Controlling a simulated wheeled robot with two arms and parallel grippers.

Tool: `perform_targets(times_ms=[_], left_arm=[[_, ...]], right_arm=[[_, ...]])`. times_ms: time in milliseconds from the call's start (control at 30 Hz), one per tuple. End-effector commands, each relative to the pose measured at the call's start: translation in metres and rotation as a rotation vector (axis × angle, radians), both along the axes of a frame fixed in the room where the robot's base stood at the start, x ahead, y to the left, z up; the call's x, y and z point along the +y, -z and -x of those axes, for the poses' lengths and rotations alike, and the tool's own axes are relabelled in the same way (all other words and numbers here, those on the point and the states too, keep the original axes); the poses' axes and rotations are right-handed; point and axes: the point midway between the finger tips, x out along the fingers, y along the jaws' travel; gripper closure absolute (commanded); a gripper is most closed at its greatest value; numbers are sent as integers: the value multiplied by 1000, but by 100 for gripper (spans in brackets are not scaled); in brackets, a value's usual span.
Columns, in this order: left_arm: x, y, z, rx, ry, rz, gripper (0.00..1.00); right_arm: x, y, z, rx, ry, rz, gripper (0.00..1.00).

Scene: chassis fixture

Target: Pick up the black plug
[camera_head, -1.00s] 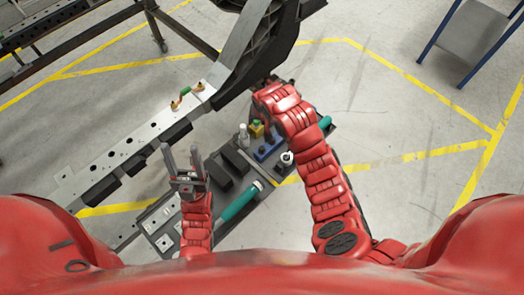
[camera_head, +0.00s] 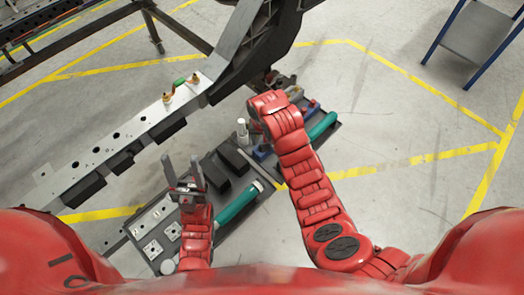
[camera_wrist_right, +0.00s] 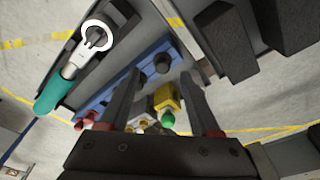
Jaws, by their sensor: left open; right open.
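The black plug (camera_wrist_right: 163,63) is a short dark cylinder standing in the blue rack (camera_wrist_right: 92,101). In the right wrist view it shows between and just beyond the fingertips of my right gripper (camera_wrist_right: 158,80), which is open and empty. I cannot tell how far above the plug the fingers are. In the head view my right arm hides the plug and most of the rack. My left gripper (camera_head: 181,166) is open and empty, fingers pointing up the picture, over the left part of the tool tray (camera_head: 228,226).
A yellow block (camera_wrist_right: 165,97) with a green-tipped part (camera_wrist_right: 168,121) is close to the right finger. A teal-handled ratchet (camera_wrist_right: 62,83) lies beside the rack. Dark blocks (camera_wrist_right: 288,20) stand at upper right. The metal chassis rail (camera_head: 130,134) runs beside the tray.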

Motion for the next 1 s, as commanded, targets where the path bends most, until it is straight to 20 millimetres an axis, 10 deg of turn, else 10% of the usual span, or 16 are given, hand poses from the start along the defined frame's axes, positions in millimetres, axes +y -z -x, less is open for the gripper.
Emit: perform_targets(times_ms=[800, 1000], left_arm=[[0, -10, 0, 0, 0, 0, 45], [0, -10, 0, 0, 0, 0, 45]], right_arm=[[4, 51, -14, -4, -1, -3, 36], [4, 51, -14, -3, -1, -2, 68]])
